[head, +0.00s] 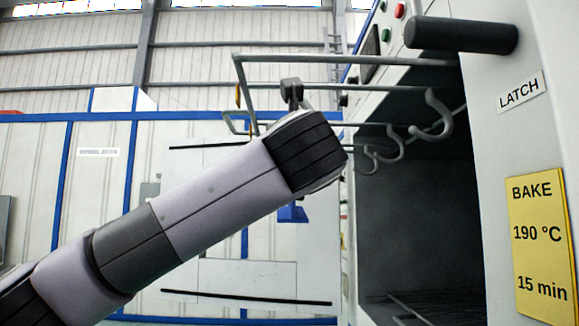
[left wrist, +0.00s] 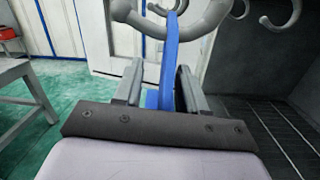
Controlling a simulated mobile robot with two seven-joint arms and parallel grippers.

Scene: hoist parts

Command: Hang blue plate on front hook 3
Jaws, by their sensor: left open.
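The blue plate shows in the left wrist view as a narrow upright blue strip (left wrist: 170,58), seen nearly edge-on. It stands between the fingers of my left gripper (left wrist: 158,68), which are apart on either side of it. Its upper end crosses a large grey hook (left wrist: 205,27); I cannot tell whether it hangs on it. In the head view only a lower blue part (head: 293,214) shows below my wrist; the arm hides the fingers. More grey hooks (head: 440,115) hang at the oven mouth on the right. My right gripper is out of view.
The hooks hang from a grey rod frame (head: 300,57) reaching out of the open oven (head: 420,220). A dark latch handle (head: 462,36) juts out above right. A grey stand (left wrist: 22,85) is at left in the wrist view, over green floor (left wrist: 75,100).

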